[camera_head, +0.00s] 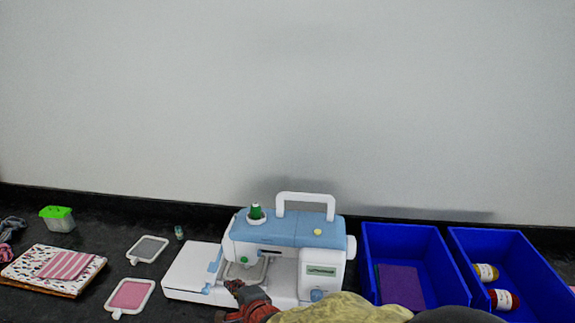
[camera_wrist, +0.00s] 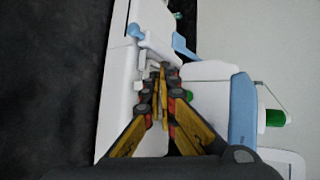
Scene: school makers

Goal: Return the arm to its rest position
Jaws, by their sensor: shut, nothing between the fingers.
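My gripper (camera_head: 236,289) is low in front of the sewing machine (camera_head: 300,232), near its needle area, in the head view. In the wrist view my gripper (camera_wrist: 161,70) is shut with its fingertips together and nothing between them. The white and blue sewing machine (camera_wrist: 241,110) lies right beside and beyond the fingers there. A grey embroidery hoop (camera_head: 247,268) sits under the machine's head, behind my gripper. My arm comes in from the bottom of the head view and hides part of the machine's front.
Two blue bins (camera_head: 444,309) (camera_head: 545,262) stand to the right; one holds purple cloth (camera_head: 401,287), the other thread spools (camera_head: 503,300). Two hoops (camera_head: 148,249) (camera_head: 130,296), folded fabric (camera_head: 55,268) and a green-lidded box (camera_head: 58,218) lie left. A wall rises behind the table.

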